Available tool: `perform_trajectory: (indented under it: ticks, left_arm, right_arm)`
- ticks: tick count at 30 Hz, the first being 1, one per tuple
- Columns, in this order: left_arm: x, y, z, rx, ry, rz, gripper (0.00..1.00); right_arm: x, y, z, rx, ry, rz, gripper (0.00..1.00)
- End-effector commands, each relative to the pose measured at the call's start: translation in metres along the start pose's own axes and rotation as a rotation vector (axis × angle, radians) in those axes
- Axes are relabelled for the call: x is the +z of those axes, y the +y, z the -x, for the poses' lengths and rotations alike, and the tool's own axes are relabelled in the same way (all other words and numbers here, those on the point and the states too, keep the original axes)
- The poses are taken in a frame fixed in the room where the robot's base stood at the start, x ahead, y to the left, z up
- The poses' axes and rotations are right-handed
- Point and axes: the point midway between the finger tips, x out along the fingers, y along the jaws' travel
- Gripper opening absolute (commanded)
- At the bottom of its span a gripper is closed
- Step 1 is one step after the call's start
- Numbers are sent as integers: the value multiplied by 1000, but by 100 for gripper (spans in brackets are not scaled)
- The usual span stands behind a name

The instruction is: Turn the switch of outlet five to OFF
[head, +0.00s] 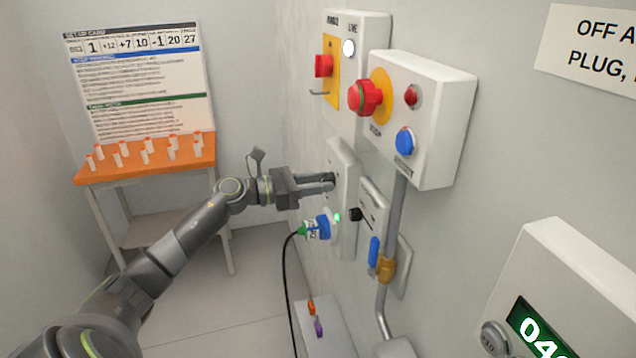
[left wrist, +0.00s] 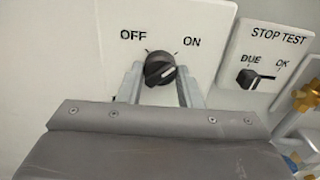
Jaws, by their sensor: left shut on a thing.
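The black rotary switch knob (left wrist: 160,69) sits on a white plate between the printed words OFF on the left and ON on the right. Its pale pointer line appears to slant to the upper right, toward ON. My left gripper (head: 332,182) has its two fingers on either side of this knob and is shut on it. The same gripper (left wrist: 160,85) shows in the left wrist view. The white outlet panel (head: 343,160) is on the right wall in the head view. No outlet number is legible. My right gripper is not in view.
Below the gripper, a blue plug (head: 322,227) with a black cable sits at the panel beside a green light. The STOP TEST switch (left wrist: 250,78) is just right. A red-button control box (head: 430,120) juts out above. An orange-topped table (head: 150,172) stands back left.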

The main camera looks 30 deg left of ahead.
Motion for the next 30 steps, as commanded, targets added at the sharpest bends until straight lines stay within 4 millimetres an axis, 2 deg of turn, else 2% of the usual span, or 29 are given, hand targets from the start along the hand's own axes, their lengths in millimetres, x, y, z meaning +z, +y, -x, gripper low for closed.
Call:
perform_trajectory:
  ticks: [11,30]
  left_arm:
    - [1,0,0,1,0,197,9]
    - [4,-1,0,1,1,802,9]
  right_arm:
    - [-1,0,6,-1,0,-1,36]
    - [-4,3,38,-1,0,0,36]
